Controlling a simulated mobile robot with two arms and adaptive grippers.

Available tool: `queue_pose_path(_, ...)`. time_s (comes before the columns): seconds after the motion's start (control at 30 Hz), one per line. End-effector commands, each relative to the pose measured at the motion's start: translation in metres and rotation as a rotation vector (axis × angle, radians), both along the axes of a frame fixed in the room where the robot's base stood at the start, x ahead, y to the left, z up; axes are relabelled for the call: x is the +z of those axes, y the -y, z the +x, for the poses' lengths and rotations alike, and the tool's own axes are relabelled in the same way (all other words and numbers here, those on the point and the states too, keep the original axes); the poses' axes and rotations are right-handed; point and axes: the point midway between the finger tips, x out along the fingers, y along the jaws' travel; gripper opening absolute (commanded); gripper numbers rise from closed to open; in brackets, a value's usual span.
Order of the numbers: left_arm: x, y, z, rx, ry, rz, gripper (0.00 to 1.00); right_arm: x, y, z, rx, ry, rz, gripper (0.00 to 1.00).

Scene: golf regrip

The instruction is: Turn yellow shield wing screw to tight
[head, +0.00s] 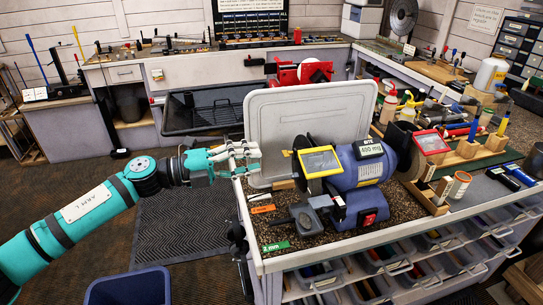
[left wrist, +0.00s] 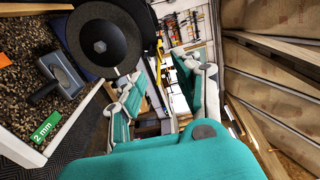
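The yellow-framed shield (head: 321,162) stands on the blue bench grinder (head: 365,168), in front of its left wheel. My left gripper (head: 252,158) is a little left of the shield, in front of the grey panel, apart from the grinder. In the left wrist view, my left gripper (left wrist: 163,88) has its fingers spread with nothing held between them. The dark round wheel end (left wrist: 101,45) of the grinder is beside them. My right gripper is not in view.
The grey upright panel (head: 300,115) stands behind the grinder. A grey tool rest (head: 306,220) and a green "2 mm" label (head: 276,246) are near the bench's front left. A red-framed shield (head: 432,142) is on the right. Open floor with a dark mat (head: 180,228) lies left.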

Motion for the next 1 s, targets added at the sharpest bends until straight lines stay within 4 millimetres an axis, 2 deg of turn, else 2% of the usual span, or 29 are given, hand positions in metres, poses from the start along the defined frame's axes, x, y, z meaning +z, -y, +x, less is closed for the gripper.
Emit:
queue_pose_path(0.1,-0.001,-0.023,-0.007,0.001,-0.002,0.002,0.33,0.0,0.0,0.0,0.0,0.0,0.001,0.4)
queue_pose_path(0.3,-0.001,-0.042,-0.014,-0.001,-0.001,0.0,0.33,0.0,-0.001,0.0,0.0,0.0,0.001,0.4)
queue_pose_path(0.73,-0.004,-0.046,-0.012,0.011,-0.011,-0.011,0.33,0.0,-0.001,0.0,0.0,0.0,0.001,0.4)
queue_pose_path(0.87,-0.035,-0.054,0.016,0.12,-0.106,-0.098,0.33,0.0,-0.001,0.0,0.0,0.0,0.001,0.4)
queue_pose_path(0.97,-0.088,-0.072,0.047,0.283,-0.246,-0.204,0.33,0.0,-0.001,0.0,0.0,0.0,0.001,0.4)
queue_pose_path(1.0,-0.115,-0.081,0.057,0.358,-0.311,-0.245,0.33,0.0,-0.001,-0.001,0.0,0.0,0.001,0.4)
